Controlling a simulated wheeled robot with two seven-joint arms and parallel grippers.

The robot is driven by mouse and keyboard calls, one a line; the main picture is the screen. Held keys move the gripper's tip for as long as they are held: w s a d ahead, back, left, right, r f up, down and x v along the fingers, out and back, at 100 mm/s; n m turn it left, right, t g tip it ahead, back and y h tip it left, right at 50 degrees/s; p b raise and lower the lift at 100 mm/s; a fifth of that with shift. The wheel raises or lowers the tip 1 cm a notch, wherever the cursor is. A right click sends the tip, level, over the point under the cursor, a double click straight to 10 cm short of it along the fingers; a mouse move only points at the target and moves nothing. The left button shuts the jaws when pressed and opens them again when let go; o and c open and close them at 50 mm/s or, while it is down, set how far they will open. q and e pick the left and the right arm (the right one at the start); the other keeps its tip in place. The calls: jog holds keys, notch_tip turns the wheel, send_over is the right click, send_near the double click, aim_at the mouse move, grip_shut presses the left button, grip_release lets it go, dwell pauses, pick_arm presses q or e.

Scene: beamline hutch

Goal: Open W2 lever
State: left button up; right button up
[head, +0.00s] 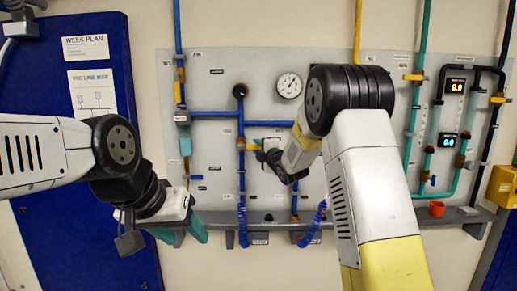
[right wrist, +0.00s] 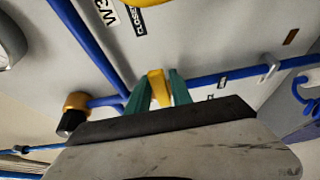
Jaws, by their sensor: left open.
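My right gripper (head: 264,151) reaches the middle of the wall panel, beside an orange-yellow valve part (head: 241,144) on the blue pipes. In the right wrist view its green fingertips (right wrist: 160,91) stand on both sides of a yellow lever (right wrist: 157,86) and look closed on it. A blue pipe runs behind the lever. A nearby label seems to read W3, with a CLOSED label (right wrist: 136,19) beside it. I cannot read a W2 label. My left gripper (head: 180,232) is open and empty, low at the left, its teal fingers apart.
Coiled blue hoses (head: 242,225) hang below the pipes. A round gauge (head: 289,85) sits above. A blue door (head: 95,225) stands behind my left arm.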

grip_shut()
dwell(1.2)
